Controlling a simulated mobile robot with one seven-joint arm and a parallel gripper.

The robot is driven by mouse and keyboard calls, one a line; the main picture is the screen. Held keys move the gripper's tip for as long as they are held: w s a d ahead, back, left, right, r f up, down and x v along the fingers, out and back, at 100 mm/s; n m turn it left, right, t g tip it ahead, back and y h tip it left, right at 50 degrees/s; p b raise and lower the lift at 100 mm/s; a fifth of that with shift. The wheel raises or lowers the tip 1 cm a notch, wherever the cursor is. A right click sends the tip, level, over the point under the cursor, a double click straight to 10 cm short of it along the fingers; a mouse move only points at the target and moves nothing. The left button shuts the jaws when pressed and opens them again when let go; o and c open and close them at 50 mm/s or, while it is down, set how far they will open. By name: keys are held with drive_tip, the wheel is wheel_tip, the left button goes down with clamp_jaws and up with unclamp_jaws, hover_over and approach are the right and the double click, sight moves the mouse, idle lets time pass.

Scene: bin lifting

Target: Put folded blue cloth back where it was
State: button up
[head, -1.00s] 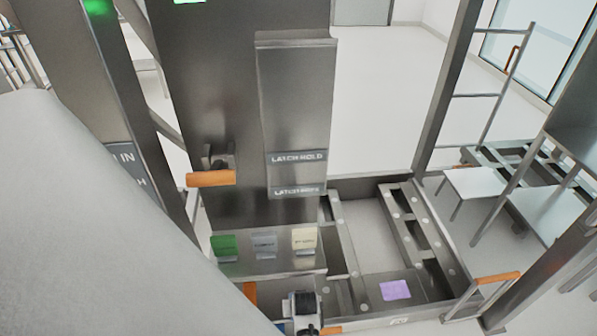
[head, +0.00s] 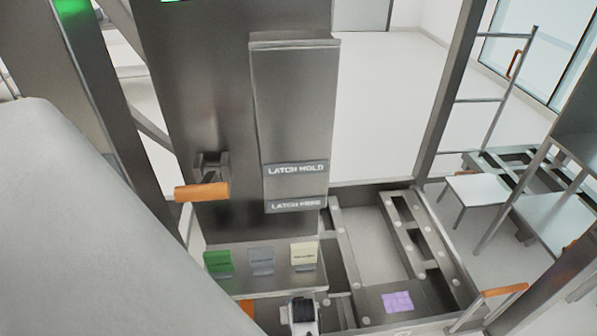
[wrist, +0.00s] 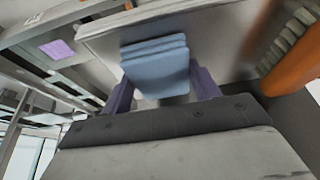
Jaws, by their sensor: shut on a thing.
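The folded blue cloth (wrist: 155,68) shows in the wrist view as a stack of flat layers between the two purple fingers of my gripper (wrist: 163,90). My gripper is shut on the cloth. Beyond the cloth is a pale grey metal surface (wrist: 215,28); I cannot tell whether the cloth touches it. In the head view, part of my wrist shows at the bottom edge, in front of the shelf; the fingers and the cloth are hidden there.
A metal shelf (head: 285,281) carries a green card (head: 217,262), a grey card (head: 261,260) and a cream card (head: 304,254). A purple square (head: 397,302) lies on the frame at right. An orange handle (head: 202,191) juts from the column. An orange-and-grey ridged object (wrist: 293,55) is close at right in the wrist view.

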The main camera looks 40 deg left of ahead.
drive_tip(key=o, duration=0.9)
drive_tip(key=v, duration=1.2)
drive_tip(key=shift+r, duration=0.1)
